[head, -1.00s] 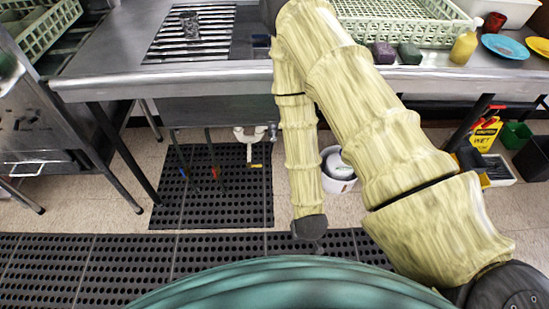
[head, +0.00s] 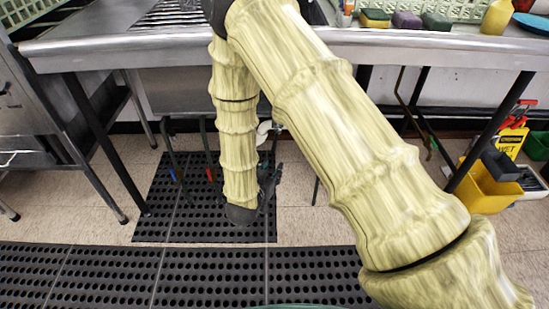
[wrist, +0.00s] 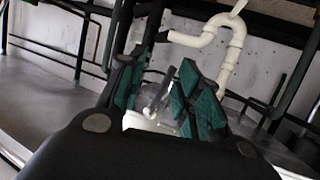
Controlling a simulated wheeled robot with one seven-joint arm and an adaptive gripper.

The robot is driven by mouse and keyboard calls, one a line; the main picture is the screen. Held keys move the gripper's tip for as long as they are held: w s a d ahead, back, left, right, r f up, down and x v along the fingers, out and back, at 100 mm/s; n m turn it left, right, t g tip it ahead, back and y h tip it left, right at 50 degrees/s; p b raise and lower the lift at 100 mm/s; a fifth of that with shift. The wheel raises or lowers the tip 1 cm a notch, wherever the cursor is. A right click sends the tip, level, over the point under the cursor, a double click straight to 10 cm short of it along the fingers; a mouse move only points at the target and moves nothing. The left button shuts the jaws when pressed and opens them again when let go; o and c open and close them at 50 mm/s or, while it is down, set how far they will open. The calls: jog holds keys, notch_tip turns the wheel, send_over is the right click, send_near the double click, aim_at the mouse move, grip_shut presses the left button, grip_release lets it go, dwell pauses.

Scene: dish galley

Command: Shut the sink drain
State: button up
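Under the steel sink counter (head: 185,55) hang dark rods, one with a blue tip (head: 174,174) and one with a red tip (head: 210,174). The white drain pipe (head: 264,132) is mostly hidden behind my arm in the head view; its bend (wrist: 208,35) shows clearly in the wrist view. My gripper (head: 274,178) is low, under the counter's front. In the wrist view its teal-padded fingers (wrist: 162,72) are apart. A grey, blurred piece (wrist: 157,97) shows between them; I cannot tell whether it is touched. The drain opening is not visible.
A yellow bucket (head: 486,190) and a yellow wet-floor sign (head: 511,138) stand at the right. Black perforated mats (head: 200,270) cover the floor. Table legs (head: 100,145) flank the space at the left. Dark pipes and bars (wrist: 60,50) surround my gripper under the sink.

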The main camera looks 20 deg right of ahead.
aim_at(273, 146)
jog(key=w+a+r+m+h+b, duration=0.1)
jog(key=w+a+m+h+b, duration=0.3)
jog(key=b, duration=0.6)
jog(key=shift+m+h, duration=0.4)
jog(key=shift+h, duration=0.3)
jog(key=b+x, duration=0.1)
jog(key=x, duration=0.2)
jog(key=b+x, duration=0.1)
jog(key=x, duration=0.1)
jog(key=b+x, duration=0.1)
jog(key=x, duration=0.2)
jog(key=shift+d+r+b, duration=0.3)
jog(key=shift+d, duration=0.1)
jog(key=shift+x, duration=0.8)
jog(key=shift+r, duration=0.1)
grip_shut()
